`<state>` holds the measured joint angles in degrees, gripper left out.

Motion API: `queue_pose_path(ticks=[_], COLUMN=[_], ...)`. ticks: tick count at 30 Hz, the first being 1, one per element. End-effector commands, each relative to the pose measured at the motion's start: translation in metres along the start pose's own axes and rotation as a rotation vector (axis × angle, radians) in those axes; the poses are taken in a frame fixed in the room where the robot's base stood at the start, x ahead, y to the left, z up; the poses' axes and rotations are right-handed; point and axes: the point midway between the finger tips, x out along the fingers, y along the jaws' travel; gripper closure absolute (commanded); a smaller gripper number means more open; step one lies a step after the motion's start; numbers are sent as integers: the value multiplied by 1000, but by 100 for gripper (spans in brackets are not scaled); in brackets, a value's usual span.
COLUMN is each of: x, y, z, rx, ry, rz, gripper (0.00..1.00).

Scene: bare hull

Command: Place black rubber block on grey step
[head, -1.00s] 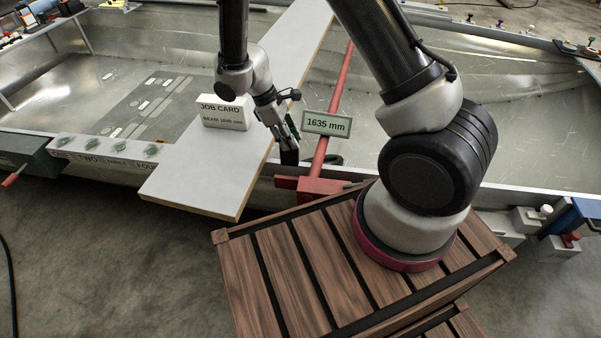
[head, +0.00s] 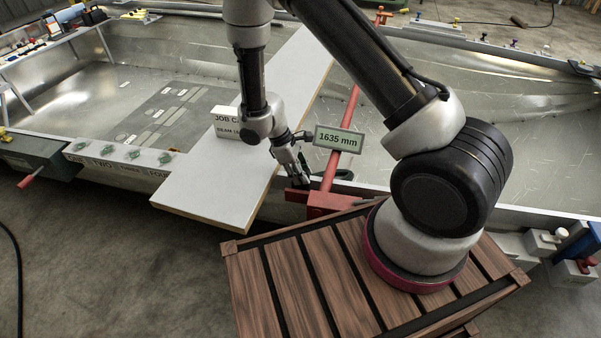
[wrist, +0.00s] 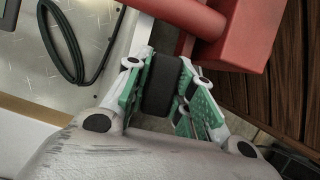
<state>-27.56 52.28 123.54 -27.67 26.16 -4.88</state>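The black rubber block (wrist: 160,85) is between the green-padded fingers of my gripper (wrist: 162,75) in the wrist view. The pads appear to press on its two sides, so my gripper looks shut on it. In the head view my gripper (head: 297,177) points down at the hull's near edge, just left of the red clamp (head: 325,202). There the block is hard to tell from the dark fingertips. A pale metal edge runs behind the block in the wrist view; I cannot tell whether they touch. I cannot identify the grey step with certainty.
A red bar (head: 345,130) and a "1635 mm" display (head: 339,139) are close on the right. A slatted wooden crate (head: 290,275) stands in front. A coiled dark cable (wrist: 70,50) lies inside the hull.

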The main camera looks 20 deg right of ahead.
Motion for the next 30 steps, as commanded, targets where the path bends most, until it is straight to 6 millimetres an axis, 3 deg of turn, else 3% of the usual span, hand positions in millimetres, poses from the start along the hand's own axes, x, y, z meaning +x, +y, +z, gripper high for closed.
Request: queue_pose_path(ticks=[3,14,30], x=[0,-5,-109], y=[0,0,0], z=[0,1,0], rx=[0,0,1], ry=[0,2,3], rz=[0,2,2], gripper=[56,56,56])
